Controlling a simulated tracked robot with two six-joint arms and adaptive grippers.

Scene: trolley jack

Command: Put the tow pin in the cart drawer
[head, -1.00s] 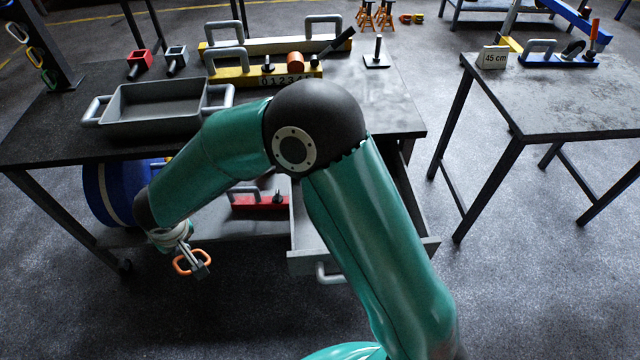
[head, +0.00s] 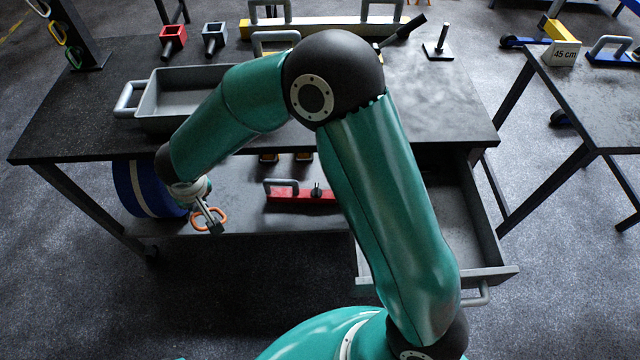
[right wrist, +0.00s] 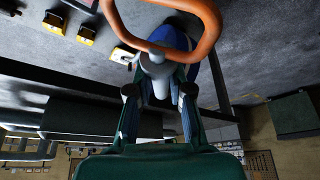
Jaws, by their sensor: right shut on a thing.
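The tow pin (head: 208,217) has an orange loop handle and hangs in my right gripper (head: 211,226). In the right wrist view the fingers (right wrist: 158,85) are shut on its grey part, with the orange loop (right wrist: 160,45) beyond them. The cart drawer (head: 495,252) is pulled open under the right end of the worktop. My right forearm covers part of it. My right gripper is well to the left of the drawer, below worktop height. My left gripper is not in view.
A grey tray (head: 146,106) stands on the cart top (head: 85,130). A blue drum (head: 140,190) and a red tool with a handle (head: 300,195) are on the lower shelf. The drawer's grey pull (head: 484,293) juts out in front. Another table (head: 600,125) stands at right.

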